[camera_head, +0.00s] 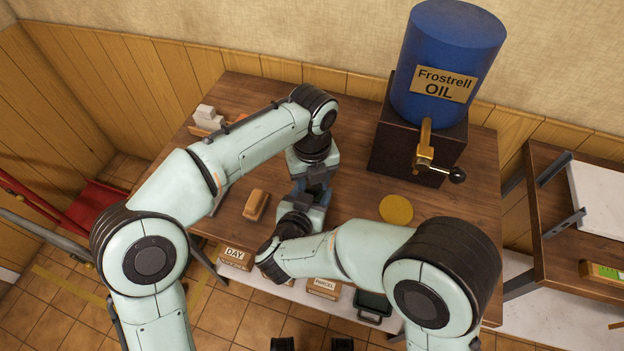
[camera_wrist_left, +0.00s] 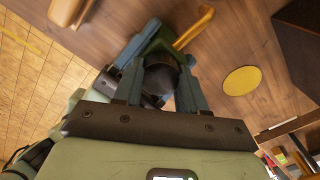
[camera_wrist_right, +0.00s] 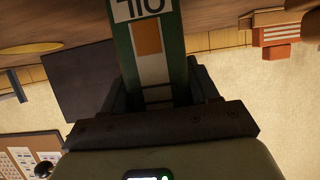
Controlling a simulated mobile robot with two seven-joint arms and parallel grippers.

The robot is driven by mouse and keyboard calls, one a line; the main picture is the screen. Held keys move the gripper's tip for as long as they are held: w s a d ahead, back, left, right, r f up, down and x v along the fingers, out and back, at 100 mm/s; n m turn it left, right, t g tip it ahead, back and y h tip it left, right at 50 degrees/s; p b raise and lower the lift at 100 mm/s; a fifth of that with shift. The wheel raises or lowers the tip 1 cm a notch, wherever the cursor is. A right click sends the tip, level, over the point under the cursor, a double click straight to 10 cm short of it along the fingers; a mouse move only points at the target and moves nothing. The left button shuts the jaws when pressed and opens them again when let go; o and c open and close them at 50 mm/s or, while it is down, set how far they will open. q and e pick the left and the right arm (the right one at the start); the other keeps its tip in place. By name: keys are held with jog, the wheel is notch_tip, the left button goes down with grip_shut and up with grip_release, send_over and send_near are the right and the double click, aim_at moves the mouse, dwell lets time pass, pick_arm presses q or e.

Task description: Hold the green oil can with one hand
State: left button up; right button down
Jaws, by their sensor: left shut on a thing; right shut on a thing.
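The green oil can (camera_wrist_right: 150,60) is held between both my grippers. In the right wrist view it fills the gap between the right gripper's (camera_wrist_right: 155,92) fingers. A white label with black lettering, upside down there, and an orange square show on it. In the left wrist view its dark green body (camera_wrist_left: 155,45) and brass spout (camera_wrist_left: 195,27) show just beyond the left gripper (camera_wrist_left: 158,85). That gripper is shut on a dark rounded part of the can. In the head view both grippers meet above the middle of the table, and the can is mostly hidden by them.
A blue oil barrel (camera_head: 450,50) with a brass tap (camera_head: 426,150) stands on a dark box at the back right. A yellow disc (camera_head: 396,209) and a tan block (camera_head: 255,205) lie on the wooden table (camera_head: 350,130). Shelving (camera_head: 570,270) stands at the right.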

pick_arm(q)
jog(key=o, duration=1.2)
jog(key=shift+c, duration=0.2)
jog(key=shift+a+r, duration=0.1)
